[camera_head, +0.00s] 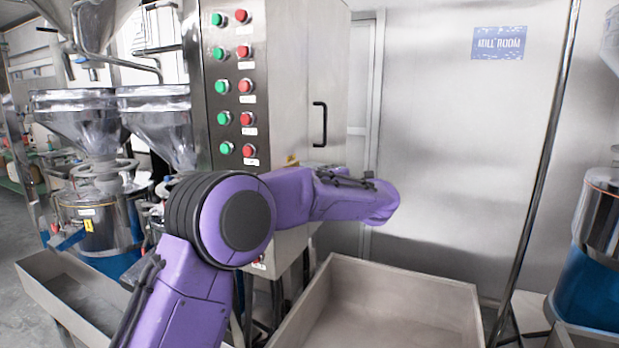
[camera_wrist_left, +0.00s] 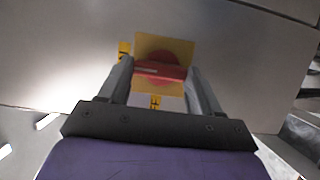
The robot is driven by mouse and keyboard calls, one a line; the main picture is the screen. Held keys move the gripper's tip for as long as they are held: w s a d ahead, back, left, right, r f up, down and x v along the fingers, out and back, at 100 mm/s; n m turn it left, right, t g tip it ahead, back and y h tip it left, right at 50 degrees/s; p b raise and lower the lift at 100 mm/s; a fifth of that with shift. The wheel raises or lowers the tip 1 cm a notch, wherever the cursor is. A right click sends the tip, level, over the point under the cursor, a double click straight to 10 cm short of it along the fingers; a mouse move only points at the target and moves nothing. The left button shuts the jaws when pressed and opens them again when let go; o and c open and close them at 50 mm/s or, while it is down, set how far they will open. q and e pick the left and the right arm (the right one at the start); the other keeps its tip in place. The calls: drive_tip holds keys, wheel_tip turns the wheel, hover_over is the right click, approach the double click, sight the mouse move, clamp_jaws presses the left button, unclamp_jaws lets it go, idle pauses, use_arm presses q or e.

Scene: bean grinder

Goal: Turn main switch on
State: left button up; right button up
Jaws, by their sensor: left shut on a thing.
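The main switch is a red rotary knob (camera_wrist_left: 162,72) on a square yellow plate (camera_wrist_left: 188,45), fixed to a grey metal panel in the left wrist view. Its bar lies roughly level across that picture. A yellow label with partly hidden letters, seemingly "FF", sits below it, and another is at its left. My left gripper (camera_wrist_left: 159,76) is shut on the bar, one finger at each end. In the head view my purple left arm reaches across the control cabinet's (camera_head: 283,75) lower side and hides the switch and gripper. My right gripper is not in view.
Green and red push buttons (camera_head: 246,118) line the cabinet's front, close to my arm. A black door handle (camera_head: 320,124) is on its side. An open metal bin (camera_head: 463,293) stands below my arm. Steel hoppers (camera_head: 82,119) are at the left, a slanted pole (camera_head: 541,150) at the right.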

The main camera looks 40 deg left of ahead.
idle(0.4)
use_arm(q)
drive_tip(key=o, duration=1.1)
drive_tip(key=shift+c, duration=0.2)
drive_tip(key=d+b, duration=0.4)
drive_tip(key=d, duration=0.6)
drive_tip(key=shift+s+d, duration=0.25)
drive_tip(key=shift+s, duration=0.15)
